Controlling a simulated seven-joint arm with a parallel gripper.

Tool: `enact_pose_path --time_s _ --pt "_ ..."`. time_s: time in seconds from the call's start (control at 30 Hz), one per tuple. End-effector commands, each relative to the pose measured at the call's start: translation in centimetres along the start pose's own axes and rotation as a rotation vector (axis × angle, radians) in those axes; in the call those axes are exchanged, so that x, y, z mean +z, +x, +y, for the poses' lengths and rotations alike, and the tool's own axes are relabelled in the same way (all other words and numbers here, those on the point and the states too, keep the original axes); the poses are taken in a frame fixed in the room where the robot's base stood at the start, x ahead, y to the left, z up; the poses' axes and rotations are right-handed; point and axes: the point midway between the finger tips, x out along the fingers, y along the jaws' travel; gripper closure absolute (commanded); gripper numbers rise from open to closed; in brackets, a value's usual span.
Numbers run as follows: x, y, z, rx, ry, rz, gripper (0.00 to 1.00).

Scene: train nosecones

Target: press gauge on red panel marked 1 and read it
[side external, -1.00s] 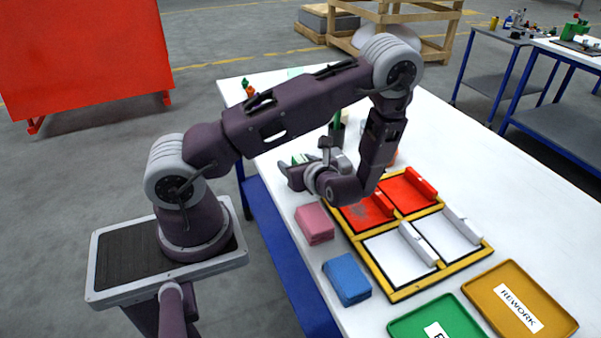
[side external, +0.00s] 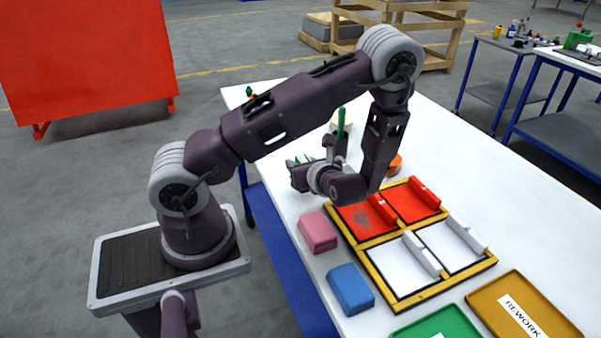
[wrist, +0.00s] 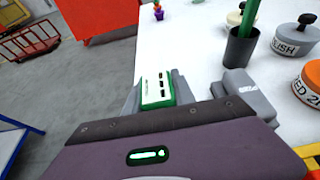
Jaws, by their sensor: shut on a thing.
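My gripper (wrist: 157,92) is shut on a small green gauge (wrist: 158,87) with a white face and dark marks; the marks are too small to read. In the side external view my gripper (side external: 298,171) is above the table's left edge, apart from the panels, and its fingers partly hide the gauge. Two red panels lie in the far cells of a yellow-edged frame (side external: 383,277). The nearer red panel (side external: 357,217) has a grey smudge; the other red panel (side external: 404,203) is behind it to the right. No number is readable on either panel.
White panels (side external: 398,265) fill the front cells. A pink block (side external: 317,232) and a blue block (side external: 350,289) lie left of the frame. A dark cup (wrist: 240,48) with a green stick and lidded jars (wrist: 292,42) stand beyond the gripper. A REWORK tray (side external: 480,298) is at front right.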

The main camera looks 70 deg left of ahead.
Motion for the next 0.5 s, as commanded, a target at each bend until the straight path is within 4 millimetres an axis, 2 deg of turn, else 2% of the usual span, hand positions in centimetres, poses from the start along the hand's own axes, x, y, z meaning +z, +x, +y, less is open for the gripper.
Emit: enact_pose_path --time_s 0.1,0.2,0.33,0.43,0.5 --pt "3.0 -1.3 -0.1 -0.002 -0.008 0.001 1.0" --pt "5.1 -2.1 0.0 -0.001 -0.008 0.0 1.0" --pt "6.6 -2.9 -0.6 -0.002 -0.006 -0.001 1.0" --pt "6.7 -3.5 -3.0 -0.006 -0.005 0.0 1.0" --pt "6.3 -4.3 -5.7 -0.007 -0.007 0.001 1.0"
